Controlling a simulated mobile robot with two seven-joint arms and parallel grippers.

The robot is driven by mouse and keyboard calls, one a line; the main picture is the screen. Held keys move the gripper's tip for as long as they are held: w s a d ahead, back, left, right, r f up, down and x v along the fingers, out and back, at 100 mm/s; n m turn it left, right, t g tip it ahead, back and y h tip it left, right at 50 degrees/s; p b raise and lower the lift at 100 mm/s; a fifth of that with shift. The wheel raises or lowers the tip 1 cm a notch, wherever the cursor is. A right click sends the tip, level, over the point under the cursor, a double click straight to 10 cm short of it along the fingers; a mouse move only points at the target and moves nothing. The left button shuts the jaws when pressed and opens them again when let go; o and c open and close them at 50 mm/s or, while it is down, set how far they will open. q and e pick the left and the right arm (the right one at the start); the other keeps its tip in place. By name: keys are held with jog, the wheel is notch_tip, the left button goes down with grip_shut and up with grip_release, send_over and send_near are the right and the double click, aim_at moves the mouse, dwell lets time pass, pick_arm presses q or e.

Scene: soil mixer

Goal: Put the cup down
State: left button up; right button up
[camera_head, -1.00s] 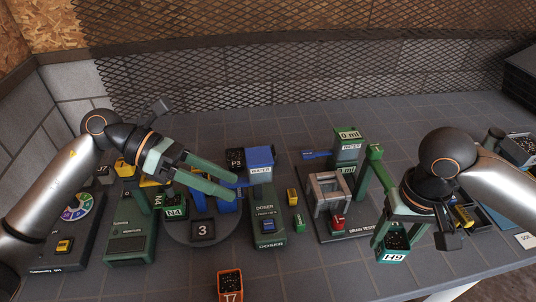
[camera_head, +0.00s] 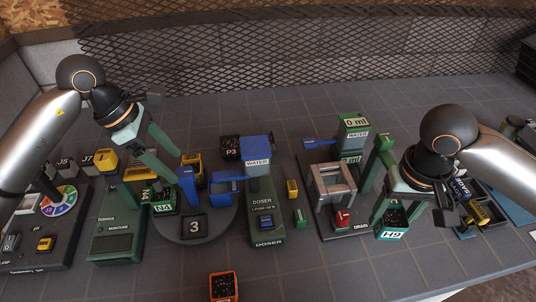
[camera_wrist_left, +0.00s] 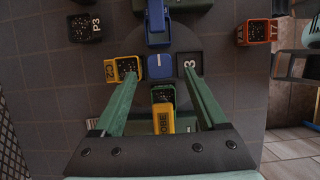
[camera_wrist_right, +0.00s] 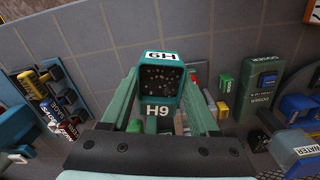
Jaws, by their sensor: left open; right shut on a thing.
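A green cup labelled H9 (camera_head: 393,217) is at the front right in the head view. My right gripper (camera_head: 392,196) is shut on it. In the right wrist view the cup (camera_wrist_right: 160,85), full of dark grains, sits between the fingertips (camera_wrist_right: 165,98). Whether its base touches the table is hard to tell. My left gripper (camera_head: 155,178) is open over the left side of the round turntable (camera_head: 196,226). Another green cup (camera_head: 163,198) stands there; in the left wrist view the green cup (camera_wrist_left: 163,94) shows between the spread fingers (camera_wrist_left: 163,80), without visible contact.
A drain tester (camera_head: 345,215) stands just left of the H9 cup, and a tray of tools (camera_head: 478,212) to its right. The doser (camera_head: 266,215) is mid-table. An orange cup (camera_head: 222,286) stands at the front. Bare table lies between it and the H9 cup.

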aim_at(183, 172)
pick_arm(q)
jog(key=shift+x, duration=1.8)
grip_shut()
